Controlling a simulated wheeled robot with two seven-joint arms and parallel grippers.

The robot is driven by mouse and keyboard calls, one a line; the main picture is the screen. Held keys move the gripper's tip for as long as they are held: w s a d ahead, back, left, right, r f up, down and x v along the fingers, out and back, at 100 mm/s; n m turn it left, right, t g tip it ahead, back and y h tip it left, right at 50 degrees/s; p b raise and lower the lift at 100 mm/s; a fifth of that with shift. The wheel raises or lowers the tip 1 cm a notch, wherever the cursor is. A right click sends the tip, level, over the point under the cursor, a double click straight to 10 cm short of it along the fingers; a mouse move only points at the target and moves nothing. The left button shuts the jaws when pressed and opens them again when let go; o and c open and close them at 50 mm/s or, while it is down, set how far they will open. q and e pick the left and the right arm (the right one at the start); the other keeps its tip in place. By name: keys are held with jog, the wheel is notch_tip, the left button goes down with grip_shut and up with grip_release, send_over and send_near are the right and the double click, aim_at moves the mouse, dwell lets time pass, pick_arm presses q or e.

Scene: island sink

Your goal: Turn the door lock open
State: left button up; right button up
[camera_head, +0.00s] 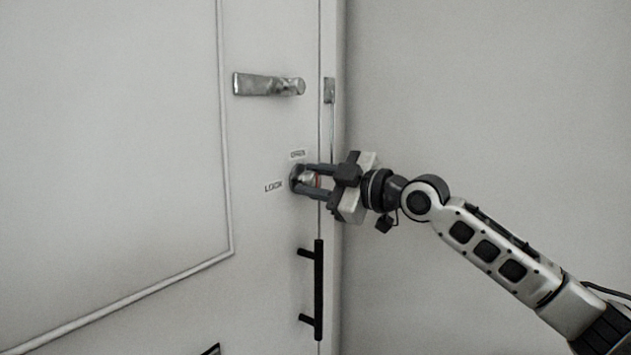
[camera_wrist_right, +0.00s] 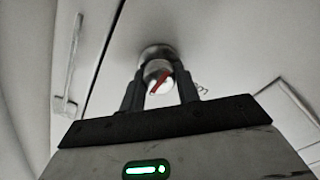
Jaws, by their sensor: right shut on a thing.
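The door lock (camera_head: 295,179) is a small round metal knob on the white door (camera_head: 120,130), between the "OPEN" label (camera_head: 298,154) above it and the "LOCK" label (camera_head: 273,187) to its left. My right gripper (camera_head: 312,180) reaches in from the right and is shut on the knob, one finger on each side. In the right wrist view the knob (camera_wrist_right: 158,72) sits between the fingertips, with a red line slanting across its face. The fingers hide part of the knob in the head view. My left gripper is not in view.
A metal lever handle (camera_head: 268,85) is above the lock. A black vertical pull handle (camera_head: 318,290) is below it, close to my gripper. The door frame (camera_head: 338,100) and a plain wall (camera_head: 480,100) are to the right.

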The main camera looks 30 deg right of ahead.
jog(key=o, duration=1)
jog(key=shift+c, duration=0.2)
jog(key=shift+s+d+f+b, duration=0.15)
jog(key=shift+s+d+b, duration=0.05)
jog(key=shift+s+b, duration=0.15)
pick_arm(q)
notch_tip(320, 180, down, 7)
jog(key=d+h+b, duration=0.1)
jog(key=b, duration=1.1)
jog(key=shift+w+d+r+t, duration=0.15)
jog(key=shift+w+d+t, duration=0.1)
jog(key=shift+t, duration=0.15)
pick_arm(e)
jog(key=v, duration=1.5)
